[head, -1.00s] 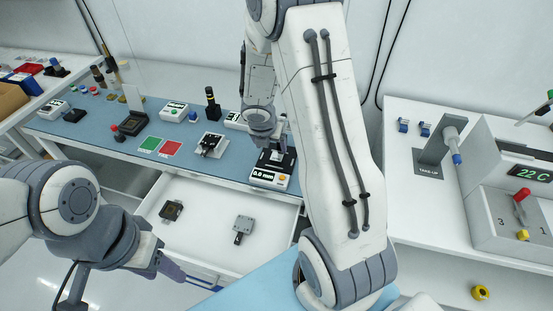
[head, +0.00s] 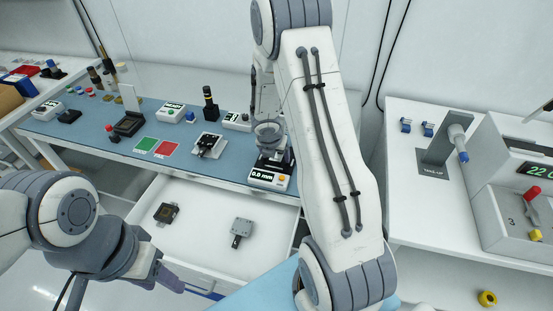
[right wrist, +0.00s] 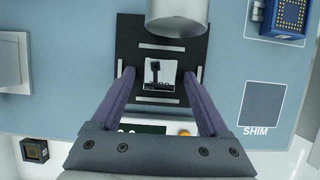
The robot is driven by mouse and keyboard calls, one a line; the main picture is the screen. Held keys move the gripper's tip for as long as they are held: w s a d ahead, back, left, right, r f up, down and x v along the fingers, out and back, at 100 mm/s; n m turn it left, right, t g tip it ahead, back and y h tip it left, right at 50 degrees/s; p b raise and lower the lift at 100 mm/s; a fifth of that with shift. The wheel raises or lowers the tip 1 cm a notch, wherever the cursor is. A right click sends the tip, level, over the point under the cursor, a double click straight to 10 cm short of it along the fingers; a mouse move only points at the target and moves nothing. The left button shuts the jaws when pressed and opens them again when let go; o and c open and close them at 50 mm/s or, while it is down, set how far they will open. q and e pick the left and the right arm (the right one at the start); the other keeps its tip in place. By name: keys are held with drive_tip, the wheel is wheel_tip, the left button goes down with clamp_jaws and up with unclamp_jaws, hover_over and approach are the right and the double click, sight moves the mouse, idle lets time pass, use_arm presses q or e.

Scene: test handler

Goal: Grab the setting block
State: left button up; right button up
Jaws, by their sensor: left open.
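A small shiny square block, which looks like the setting block (right wrist: 152,72), sits on the black plate of the gauge in the right wrist view. Its face shows a dark mark or reflection. My right gripper (right wrist: 159,76) is open, with one finger on each side of the block and gaps visible between. In the head view the gauge (head: 267,179) reads 0.0 mm, and my right wrist hides the block there. My left gripper (head: 172,279) is open and empty, low in front of the open drawer (head: 205,240).
A metal cylinder (right wrist: 177,15) of the gauge stands just beyond the fingertips. A SHIM pad (right wrist: 262,104) lies to the right. The drawer holds a dark socket (head: 166,212) and a grey part (head: 241,228). A black fixture (head: 209,146) stands left of the gauge.

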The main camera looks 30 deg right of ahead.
drive_tip(key=c, duration=1)
clamp_jaws()
drive_tip(key=shift+r, duration=0.1)
